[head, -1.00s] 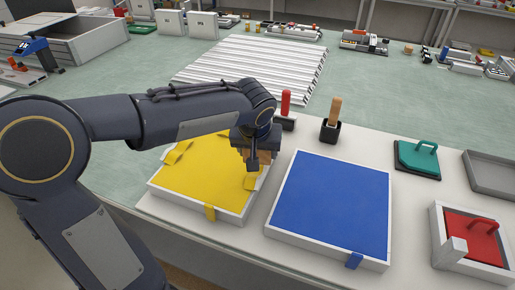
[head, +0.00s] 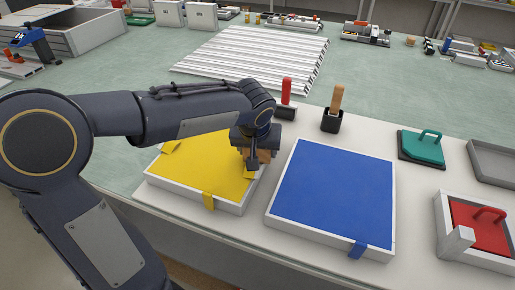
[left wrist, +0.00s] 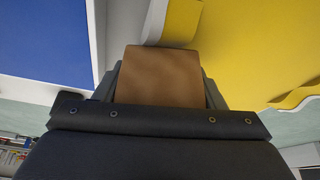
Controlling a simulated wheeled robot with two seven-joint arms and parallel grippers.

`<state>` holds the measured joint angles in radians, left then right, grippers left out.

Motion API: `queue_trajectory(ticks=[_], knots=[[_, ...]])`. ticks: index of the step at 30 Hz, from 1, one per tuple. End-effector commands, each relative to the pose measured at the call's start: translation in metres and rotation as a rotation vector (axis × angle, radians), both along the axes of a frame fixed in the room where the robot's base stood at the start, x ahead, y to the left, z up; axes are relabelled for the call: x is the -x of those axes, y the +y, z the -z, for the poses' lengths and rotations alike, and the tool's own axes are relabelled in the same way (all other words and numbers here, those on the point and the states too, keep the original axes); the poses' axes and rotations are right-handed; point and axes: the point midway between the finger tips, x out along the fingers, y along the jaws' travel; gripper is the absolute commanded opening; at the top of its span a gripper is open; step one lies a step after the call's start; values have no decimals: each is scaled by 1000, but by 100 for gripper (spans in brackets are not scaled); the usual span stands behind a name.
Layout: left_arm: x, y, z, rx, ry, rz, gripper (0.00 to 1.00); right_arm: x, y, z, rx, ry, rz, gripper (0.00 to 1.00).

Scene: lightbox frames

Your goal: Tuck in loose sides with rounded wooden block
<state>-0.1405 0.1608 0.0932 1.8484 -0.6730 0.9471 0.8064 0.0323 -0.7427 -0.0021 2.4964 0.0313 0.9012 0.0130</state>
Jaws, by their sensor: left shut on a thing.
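My left gripper (head: 256,158) is shut on the rounded wooden block (left wrist: 160,78), a brown block that fills the space between the fingers. It is at the right edge of the frame with the yellow sheet (head: 205,165). In the left wrist view, a yellow flap (left wrist: 180,22) stands just beyond the block. Whether the block touches it is unclear. My right gripper is out of view.
A white frame with a blue sheet (head: 335,200) stands close on the right, with a blue tab at its near edge. Behind are a red-handled tool (head: 287,92) and a wooden-handled tool (head: 335,105). Further right are a teal pad (head: 422,147) and a red pad in a tray (head: 475,225).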

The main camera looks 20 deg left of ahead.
Motion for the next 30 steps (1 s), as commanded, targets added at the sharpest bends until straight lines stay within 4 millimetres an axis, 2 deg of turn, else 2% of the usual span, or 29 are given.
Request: queue_trajectory(ticks=[30], knots=[[0,0,11,0,-1,0,45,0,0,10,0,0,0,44]])
